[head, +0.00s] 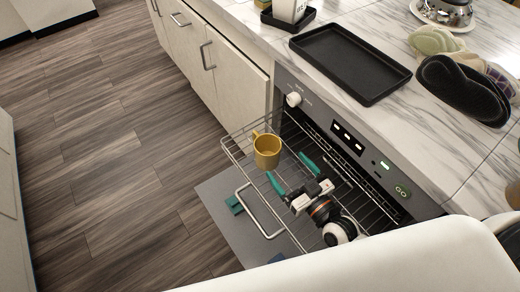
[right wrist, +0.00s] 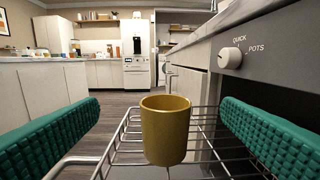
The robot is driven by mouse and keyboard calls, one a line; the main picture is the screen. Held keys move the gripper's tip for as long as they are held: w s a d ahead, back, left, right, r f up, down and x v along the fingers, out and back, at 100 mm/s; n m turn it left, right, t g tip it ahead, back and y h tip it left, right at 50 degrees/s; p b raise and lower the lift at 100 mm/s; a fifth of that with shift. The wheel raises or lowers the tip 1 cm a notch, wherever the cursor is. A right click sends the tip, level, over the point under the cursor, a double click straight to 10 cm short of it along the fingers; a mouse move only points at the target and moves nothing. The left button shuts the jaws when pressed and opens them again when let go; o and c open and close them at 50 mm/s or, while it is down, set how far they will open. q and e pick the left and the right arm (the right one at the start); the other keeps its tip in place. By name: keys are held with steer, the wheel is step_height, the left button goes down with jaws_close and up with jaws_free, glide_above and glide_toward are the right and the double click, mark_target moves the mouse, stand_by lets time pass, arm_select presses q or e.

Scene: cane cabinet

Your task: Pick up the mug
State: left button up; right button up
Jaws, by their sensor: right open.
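In the right wrist view the mug (right wrist: 165,130) is centred ahead between the two spread fingers, apart from both. Its handle is hidden there.
A black tray (head: 350,62), a dark oven mitt (head: 462,88) and other items lie on the marble counter (head: 440,150). The wooden floor (head: 100,130) at left is clear.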

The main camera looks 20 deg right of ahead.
steer(key=b, duration=0.5)
glide_toward(272, 160)
steer(key=shift+x, duration=1.2)
steer(key=x, duration=0.7)
steer(key=shift+p, duration=0.3)
steer(key=x, duration=0.5)
steer(key=shift+w+d+r, duration=0.15)
steer(key=shift+d+r, duration=0.15)
steer(key=shift+d, duration=0.1)
steer(key=shift+c, duration=0.2)
steer(key=c, duration=1.2)
